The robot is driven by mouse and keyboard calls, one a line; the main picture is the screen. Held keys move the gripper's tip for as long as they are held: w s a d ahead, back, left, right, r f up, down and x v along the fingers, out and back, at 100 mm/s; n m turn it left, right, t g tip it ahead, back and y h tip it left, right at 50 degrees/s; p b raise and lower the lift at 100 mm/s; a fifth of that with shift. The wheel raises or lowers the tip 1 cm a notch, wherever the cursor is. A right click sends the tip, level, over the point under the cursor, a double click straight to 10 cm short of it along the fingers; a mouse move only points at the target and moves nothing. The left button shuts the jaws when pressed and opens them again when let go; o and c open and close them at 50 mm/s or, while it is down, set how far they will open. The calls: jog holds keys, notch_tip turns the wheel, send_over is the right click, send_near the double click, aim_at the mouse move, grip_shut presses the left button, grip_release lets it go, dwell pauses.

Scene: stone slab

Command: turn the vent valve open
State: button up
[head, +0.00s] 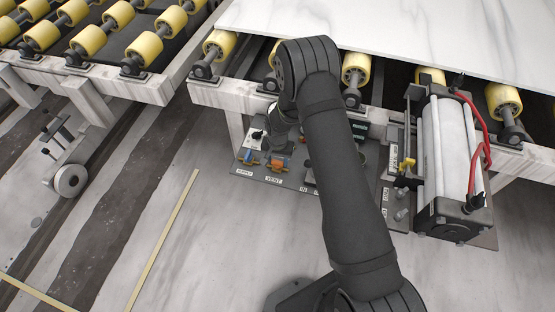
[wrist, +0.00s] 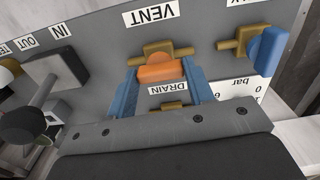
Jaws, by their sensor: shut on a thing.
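The vent valve is a brass body (wrist: 168,50) with an orange handle (wrist: 160,72), on a dark panel under an upside-down VENT label (wrist: 153,14) in the wrist view. My gripper (wrist: 160,76) has one blue finger at each side of the orange handle and is shut on it. The handle lies across the gap between the fingers. In the head view the orange handle (head: 279,163) shows small at the panel's front, above the VENT label (head: 274,181), and my arm hides part of the gripper.
A valve with a blue handle (wrist: 266,50) stands beside the vent valve, by the SUPPLY label (head: 244,171). A black-knobbed lever (wrist: 24,122) and a grey block (wrist: 60,68) are at the wrist view's left. A cylinder unit with red hoses (head: 446,160) stands right of my arm.

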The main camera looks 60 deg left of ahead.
aim_at(278, 161)
jog(key=shift+m, duration=0.4)
jog(key=shift+c, duration=0.2)
jog(key=o, duration=1)
notch_tip(278, 161, up, 17)
jog(key=shift+r, duration=0.2)
notch_tip(278, 161, down, 17)
jog(key=shift+f, duration=0.2)
jog(key=shift+r, duration=0.1)
dwell(0.4)
